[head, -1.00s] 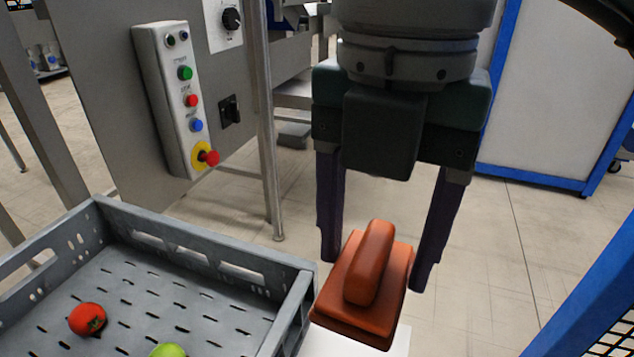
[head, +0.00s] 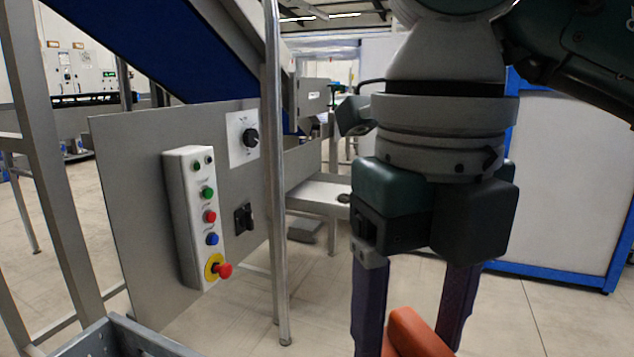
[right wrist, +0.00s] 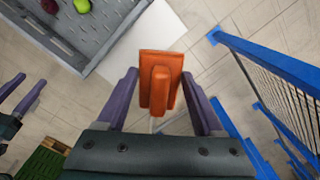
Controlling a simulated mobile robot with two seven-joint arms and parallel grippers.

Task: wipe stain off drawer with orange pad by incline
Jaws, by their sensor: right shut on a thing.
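The orange pad (head: 412,335) has a raised grip bar and shows at the bottom edge of the head view, partly cut off. In the right wrist view the whole pad (right wrist: 147,62) lies between the purple fingers. My right gripper (head: 410,325) is shut on the pad, fingers pointing down; it also shows in the right wrist view (right wrist: 160,80). My left gripper (right wrist: 20,90) shows at the left edge of the right wrist view, fingers apart and empty. The incline (head: 190,45) is a blue sloping belt at upper left. I cannot make out a drawer or a stain.
A grey crate (head: 95,340) is at lower left; the right wrist view shows red and green produce in it. A control box (head: 180,215) with buttons stands on a grey panel by a metal post (head: 278,200). A blue-framed white panel (head: 570,180) is at right.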

